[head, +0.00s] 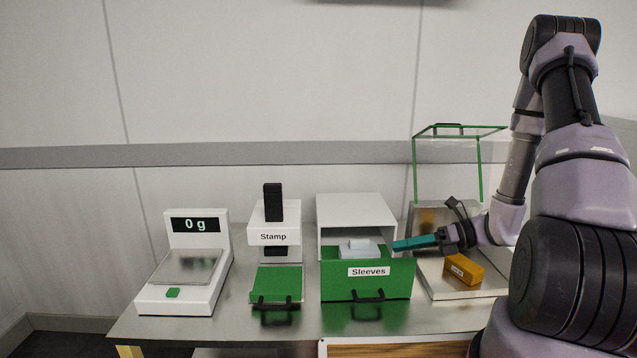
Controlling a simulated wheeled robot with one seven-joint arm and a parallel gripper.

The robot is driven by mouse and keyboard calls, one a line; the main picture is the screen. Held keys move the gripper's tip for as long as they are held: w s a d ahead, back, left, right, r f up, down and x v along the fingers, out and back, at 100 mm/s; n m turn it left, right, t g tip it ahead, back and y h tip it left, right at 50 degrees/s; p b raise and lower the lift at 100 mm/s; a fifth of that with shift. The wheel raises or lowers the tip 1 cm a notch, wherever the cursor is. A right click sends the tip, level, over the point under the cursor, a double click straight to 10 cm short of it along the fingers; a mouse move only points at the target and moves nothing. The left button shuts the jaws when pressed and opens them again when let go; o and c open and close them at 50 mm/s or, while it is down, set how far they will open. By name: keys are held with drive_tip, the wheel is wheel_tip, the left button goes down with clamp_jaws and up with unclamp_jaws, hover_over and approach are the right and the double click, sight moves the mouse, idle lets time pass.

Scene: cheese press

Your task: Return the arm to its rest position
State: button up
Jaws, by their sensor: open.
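My arm comes in from the right and my gripper (418,243) points left, with teal fingers, at the right side of the open sleeves drawer. Its fingers overlap in this view, and I see nothing held between them. The sleeves drawer (342,280) has a green front and a black handle, and it is pulled out of its white cabinet (355,205). A pale stack of sleeves (362,248) lies inside it. I cannot tell whether the fingertips touch the drawer or cabinet.
A scale (186,268) reading 0 g stands at the left. A stamp unit (274,226) with a green plate (277,283) is beside it. An orange block (463,269) lies on a metal tray (455,291) below a raised green-framed lid (480,165). Bare table (235,320) shows in front.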

drive_tip(key=s+d+r+n+t+h, duration=0.1)
drive_tip(key=s+r+n+h, duration=0.3)
drive_tip(key=r+n, duration=0.4)
drive_tip(key=s+d+r+n+t+h, duration=0.1)
drive_tip(key=s+r+n+h, duration=0.3)
drive_tip(key=r+n, duration=0.4)
drive_tip(key=s+d+r+n+t+h, duration=0.2)
drive_tip(key=r+n, duration=0.6)
drive_tip(key=r, duration=0.8)
drive_tip(key=s+t+h, duration=0.1)
drive_tip(key=s+h, duration=0.1)
drive_tip(key=shift+r+h, duration=0.2)
drive_tip(key=shift+h, duration=0.1)
drive_tip(key=shift+o, duration=0.3)
